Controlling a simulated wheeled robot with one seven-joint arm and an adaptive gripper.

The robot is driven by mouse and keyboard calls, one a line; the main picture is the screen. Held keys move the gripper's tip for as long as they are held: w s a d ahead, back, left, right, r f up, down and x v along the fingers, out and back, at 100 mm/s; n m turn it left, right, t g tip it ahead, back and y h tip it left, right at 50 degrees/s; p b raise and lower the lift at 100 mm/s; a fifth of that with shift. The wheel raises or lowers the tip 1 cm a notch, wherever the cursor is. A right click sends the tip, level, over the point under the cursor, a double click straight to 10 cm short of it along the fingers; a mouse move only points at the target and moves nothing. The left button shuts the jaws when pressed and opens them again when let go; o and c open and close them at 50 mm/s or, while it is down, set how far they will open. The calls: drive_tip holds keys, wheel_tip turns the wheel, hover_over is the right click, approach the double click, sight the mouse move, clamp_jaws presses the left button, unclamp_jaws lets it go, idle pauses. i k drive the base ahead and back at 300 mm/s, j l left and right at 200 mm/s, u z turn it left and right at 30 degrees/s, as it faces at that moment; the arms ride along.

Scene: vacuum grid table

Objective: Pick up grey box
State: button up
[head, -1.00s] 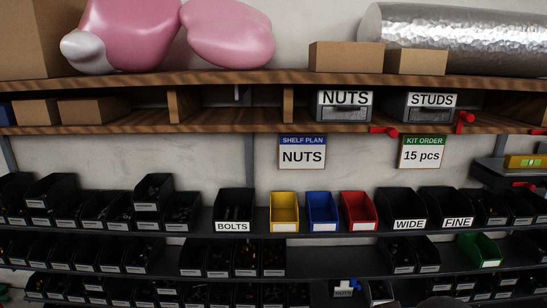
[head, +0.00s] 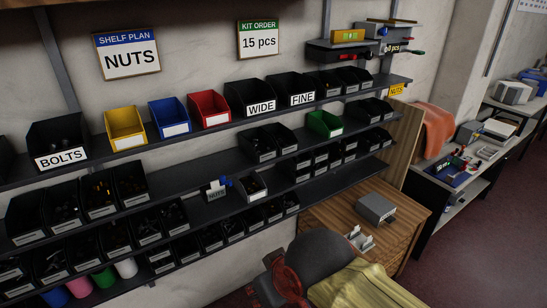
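A grey box (head: 375,208) with a lighter front face sits on the wooden desk (head: 330,210) at the lower right of the head view. Its top looks shut, and nothing rests on it. Another pale grey box-like thing (head: 513,92) stands on the far bench at the right; which one the task means I cannot tell for sure. My gripper is not in view.
A dark chair (head: 317,254) with a yellow-green cloth (head: 365,287) stands in front of the desk. A small holder (head: 360,240) is near the box. Shelves of black bins (head: 60,140) line the wall. Dark red floor (head: 480,240) is open at the right.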

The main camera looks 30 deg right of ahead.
sight(374, 207)
drive_tip(key=z, duration=1.85)
drive_tip(key=i+l+z, duration=0.1)
drive_tip(key=i+z, duration=0.4)
drive_tip(key=i, duration=0.3)
drive_tip(key=i+j+z, duration=0.25)
drive_tip(key=i+z, duration=0.25)
drive_tip(key=i, duration=0.25)
